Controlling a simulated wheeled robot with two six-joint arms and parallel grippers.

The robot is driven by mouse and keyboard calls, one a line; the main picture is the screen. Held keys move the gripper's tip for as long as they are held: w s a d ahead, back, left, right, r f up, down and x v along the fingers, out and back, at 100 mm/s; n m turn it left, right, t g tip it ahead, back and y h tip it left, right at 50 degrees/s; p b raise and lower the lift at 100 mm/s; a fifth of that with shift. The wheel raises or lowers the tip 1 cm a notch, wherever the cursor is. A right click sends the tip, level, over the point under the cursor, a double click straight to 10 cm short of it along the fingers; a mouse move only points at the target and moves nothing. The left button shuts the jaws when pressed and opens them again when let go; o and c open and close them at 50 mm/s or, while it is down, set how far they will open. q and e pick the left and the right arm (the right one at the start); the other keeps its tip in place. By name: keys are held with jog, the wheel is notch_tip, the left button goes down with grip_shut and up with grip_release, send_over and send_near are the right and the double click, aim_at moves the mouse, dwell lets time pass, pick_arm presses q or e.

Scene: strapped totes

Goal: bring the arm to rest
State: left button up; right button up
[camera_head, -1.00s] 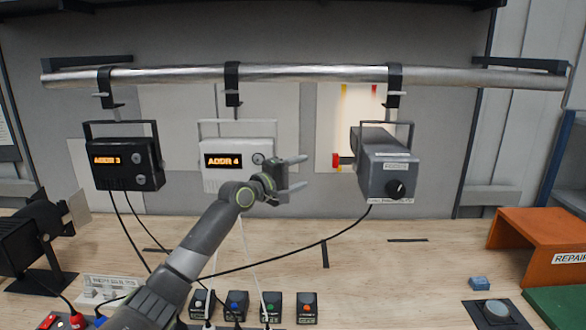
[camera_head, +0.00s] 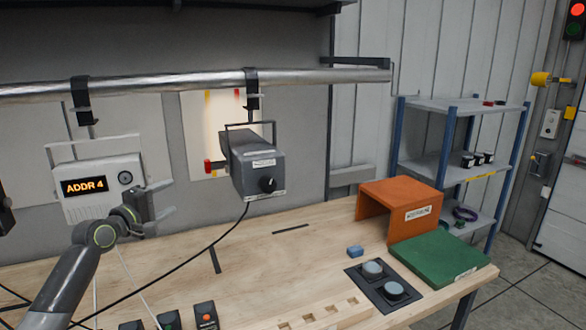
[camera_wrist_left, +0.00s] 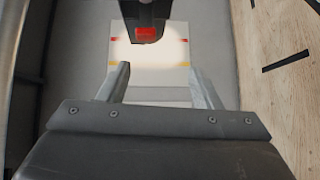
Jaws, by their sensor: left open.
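My left arm comes in from the lower left in the head view. Its left gripper (camera_head: 163,202) is open and empty, in front of the white unit reading ADDR 4 (camera_head: 90,190) and left of the grey lamp box (camera_head: 255,165). In the left wrist view the two fingers (camera_wrist_left: 155,88) are spread apart with nothing between them. Beyond them the wrist view shows the dark lamp body with a red part (camera_wrist_left: 145,32) and a lit panel (camera_wrist_left: 160,60) on the wall. My right gripper is not in view.
A metal pipe (camera_head: 170,82) with black clamps runs above the wooden bench (camera_head: 270,270). An orange stand (camera_head: 400,205), a green mat (camera_head: 440,258) and a black plate with round pads (camera_head: 368,287) are at the bench's right. A blue-post shelf (camera_head: 450,105) stands beyond.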

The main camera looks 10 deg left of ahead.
pick_arm(q)
jog(key=s+d+f+m+g+y, duration=0.1)
jog(key=s+d+f+m+g, duration=0.35)
jog(key=s+f, duration=0.75)
jog(key=s+d+f+m+g+y, duration=0.1)
jog(key=s+d+f+m+g, duration=0.4)
jog(key=f, duration=1)
jog(key=s+f+m+g+y, duration=0.2)
jog(key=s+f, duration=0.1)
jog(key=s, duration=1.3)
jog(key=s+f+m+g+y, duration=0.2)
jog(key=s+f, duration=0.1)
jog(key=s, duration=1.3)
notch_tip(320, 180, down, 28)
jog(key=a+g+b, duration=0.1)
jog(key=a+b, duration=0.1)
jog(key=b, duration=0.2)
jog(key=s+f+b, duration=0.2)
jog(key=s+f, duration=0.5)
jog(key=f, duration=0.3)
jog(key=s+d+f+g+b, duration=0.1)
jog(key=s+f+b, duration=0.1)
jog(key=s+f, duration=0.6)
notch_tip(320, 180, down, 3)
jog(key=shift+r, duration=0.2)
